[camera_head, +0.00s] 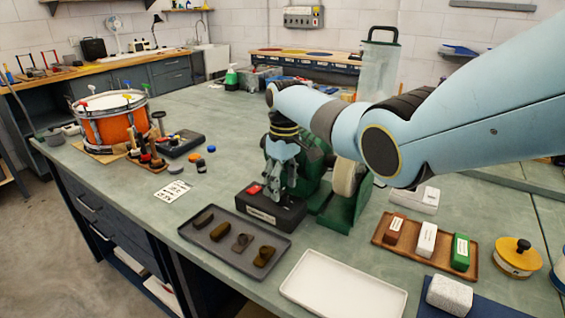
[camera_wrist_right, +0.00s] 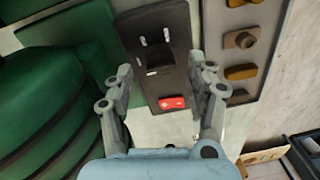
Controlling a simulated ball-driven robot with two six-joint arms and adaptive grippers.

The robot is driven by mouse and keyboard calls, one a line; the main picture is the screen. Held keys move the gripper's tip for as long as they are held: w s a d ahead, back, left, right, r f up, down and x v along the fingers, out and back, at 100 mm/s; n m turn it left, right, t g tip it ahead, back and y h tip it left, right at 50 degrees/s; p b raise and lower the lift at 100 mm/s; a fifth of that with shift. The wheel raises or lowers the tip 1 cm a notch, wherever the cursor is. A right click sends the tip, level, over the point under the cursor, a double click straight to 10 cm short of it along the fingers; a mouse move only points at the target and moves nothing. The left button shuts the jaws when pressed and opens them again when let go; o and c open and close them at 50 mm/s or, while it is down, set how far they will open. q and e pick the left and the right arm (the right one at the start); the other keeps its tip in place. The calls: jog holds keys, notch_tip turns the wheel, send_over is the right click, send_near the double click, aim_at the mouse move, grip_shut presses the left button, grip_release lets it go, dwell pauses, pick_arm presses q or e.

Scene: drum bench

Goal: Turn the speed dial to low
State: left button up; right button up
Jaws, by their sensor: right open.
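The speed dial (camera_wrist_right: 158,58) is a dark knob on a black control box (camera_wrist_right: 178,30), with white marks around it and a red switch (camera_wrist_right: 172,102) at one end. In the head view the box (camera_head: 262,212) stands in front of the green grinder, and my right gripper hides the dial. My right gripper (camera_head: 283,188) points down over the box. In the right wrist view its fingers (camera_wrist_right: 162,74) are spread on either side of the box, with nothing between them. I cannot read the dial's setting. My left gripper is not in view.
The green grinder (camera_head: 340,208) with its pale wheel stands right beside the gripper. A dark tray (camera_head: 225,247) with several brown pieces lies in front of the box. A white tray (camera_head: 345,290) and a wooden tray (camera_head: 392,245) with bars lie to the right.

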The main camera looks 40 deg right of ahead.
aim_at(283, 190)
notch_tip(283, 190, up, 10)
jog(key=shift+d+f, duration=0.15)
jog(key=shift+d, duration=0.1)
jog(key=shift+f, duration=0.1)
dwell(0.4)
